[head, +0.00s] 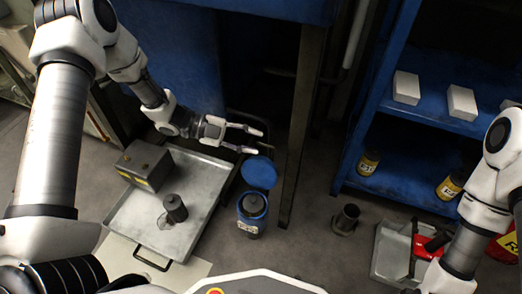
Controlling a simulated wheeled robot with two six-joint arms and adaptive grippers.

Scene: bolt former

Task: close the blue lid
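The blue lid (259,173) stands open at the back of a blue canister (251,226) with a white label, which is on the floor at the centre. A dark round shape fills the canister's mouth. My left gripper (258,140) is just behind and above the lid, its two fingers pointing right. The fingers are apart with nothing visible between them, and I cannot tell whether the lower finger touches the lid. My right arm comes in at the right edge; its gripper is not clearly visible.
A grey metal tray (203,194) left of the canister holds a dark box (145,165) and a dark cylinder (175,208). A table leg (296,150) stands close right of the lid. A blue shelf (437,112) and a smaller tray (390,256) are at the right.

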